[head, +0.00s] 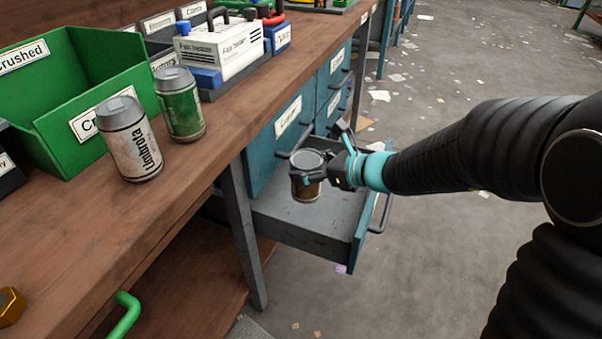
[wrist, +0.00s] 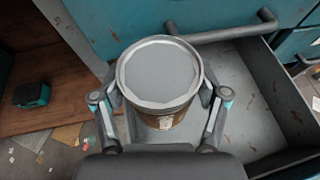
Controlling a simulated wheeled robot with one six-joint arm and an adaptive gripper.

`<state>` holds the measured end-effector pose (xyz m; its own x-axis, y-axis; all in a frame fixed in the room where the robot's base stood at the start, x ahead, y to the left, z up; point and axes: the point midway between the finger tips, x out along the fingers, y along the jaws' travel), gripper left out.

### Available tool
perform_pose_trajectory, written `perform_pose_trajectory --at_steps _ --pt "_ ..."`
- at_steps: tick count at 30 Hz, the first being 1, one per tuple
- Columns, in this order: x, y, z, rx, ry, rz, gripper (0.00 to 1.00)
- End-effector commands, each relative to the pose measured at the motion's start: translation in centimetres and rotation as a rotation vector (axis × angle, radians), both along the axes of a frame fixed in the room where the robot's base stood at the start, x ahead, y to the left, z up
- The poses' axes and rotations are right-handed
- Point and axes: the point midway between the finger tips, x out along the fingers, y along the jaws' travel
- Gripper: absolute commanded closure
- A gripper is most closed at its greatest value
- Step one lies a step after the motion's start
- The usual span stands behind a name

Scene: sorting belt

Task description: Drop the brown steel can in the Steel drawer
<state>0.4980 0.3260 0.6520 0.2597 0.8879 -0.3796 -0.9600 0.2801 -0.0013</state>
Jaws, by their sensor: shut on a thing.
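The brown can (head: 306,189) with a grey lid is held upright in my gripper (head: 318,172). In the wrist view the can (wrist: 158,75) sits between the two fingers of my gripper (wrist: 160,100), which are shut on its sides. Below it is an open drawer (head: 285,220) with a teal front and a grey, worn floor, which looks empty where it shows. The can appears above the drawer. The drawer (wrist: 238,85) also shows behind and right of the can in the wrist view. I cannot read a label on this drawer.
A wooden bench (head: 200,160) holds a white and grey can (head: 130,145), a green can (head: 180,105), a green bin (head: 85,75) and a white box (head: 222,48). Shut teal drawers (head: 335,75) stand behind the open one. Litter lies on the floor.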

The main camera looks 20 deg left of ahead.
Motion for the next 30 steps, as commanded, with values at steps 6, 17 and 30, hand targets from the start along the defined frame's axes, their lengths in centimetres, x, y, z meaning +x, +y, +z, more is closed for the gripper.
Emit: perform_pose_trajectory --at_steps 6,17,30 --pt "0.0 0.0 -5.5 -0.001 0.006 -0.001 0.59" --pt "1.7 1.1 -10.2 0.000 -0.002 0.003 0.59" --pt "8.2 4.5 -10.3 0.000 0.000 0.004 0.59"
